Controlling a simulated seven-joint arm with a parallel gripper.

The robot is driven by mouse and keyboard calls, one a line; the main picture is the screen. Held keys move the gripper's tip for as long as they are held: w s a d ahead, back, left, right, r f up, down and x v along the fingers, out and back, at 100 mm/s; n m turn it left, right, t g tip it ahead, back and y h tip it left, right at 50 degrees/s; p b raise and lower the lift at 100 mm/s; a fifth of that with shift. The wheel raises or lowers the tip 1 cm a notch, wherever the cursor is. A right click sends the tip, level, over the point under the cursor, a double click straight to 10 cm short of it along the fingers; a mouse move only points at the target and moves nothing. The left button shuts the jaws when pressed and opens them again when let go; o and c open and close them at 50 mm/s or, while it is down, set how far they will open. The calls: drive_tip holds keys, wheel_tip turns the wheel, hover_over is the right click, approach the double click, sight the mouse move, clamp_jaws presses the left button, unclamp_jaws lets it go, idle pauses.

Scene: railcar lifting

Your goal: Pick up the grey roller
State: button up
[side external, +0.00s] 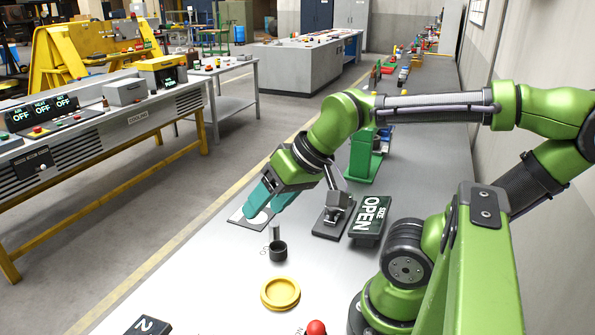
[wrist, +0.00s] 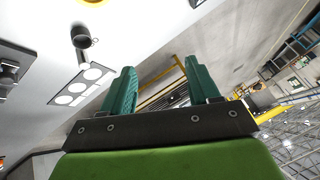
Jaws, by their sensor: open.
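A small grey roller (side external: 275,231) stands upright at a black cup (side external: 278,252) on the grey table; I cannot tell whether it sits in the cup or just behind it. In the wrist view the black cup (wrist: 80,31) is at the upper left, with a grey round end, likely the roller (wrist: 85,43), beside it. My gripper (side external: 266,208) has teal fingers, open and empty, above the table and beyond the roller. In the wrist view its fingers (wrist: 160,66) stand apart with nothing between them. A plate with white circles (wrist: 82,86) lies near the fingers.
A yellow dish (side external: 280,293) and a red button (side external: 316,327) are nearer the camera. The table left of the cup looks clear.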

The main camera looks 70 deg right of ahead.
drive_tip(key=w+d+f+m+g+h, duration=0.1)
drive_tip(key=w+d+f+g, duration=0.25)
drive_tip(key=w+d, duration=0.4)
drive_tip(key=n+g, duration=0.3)
drive_tip(key=g, duration=0.1)
hover_over(273, 223)
wheel_tip(273, 223, down, 3)
drive_tip(key=shift+n+t+h, duration=0.25)
drive_tip(key=shift+n+h, duration=0.05)
drive_tip(key=shift+h, duration=0.1)
drive_tip(key=f, duration=1)
drive_tip(key=shift+s+d+f, duration=0.15)
drive_tip(key=shift+s+f, duration=0.15)
drive_tip(key=shift+s, duration=0.05)
drive_tip(key=shift+w+f, duration=0.2)
drive_tip(key=shift+f, duration=1.3)
drive_tip(key=shift+w+f, duration=0.15)
drive_tip(key=shift+f, duration=1.35)
drive_tip(key=shift+c, duration=0.2)
clamp_jaws()
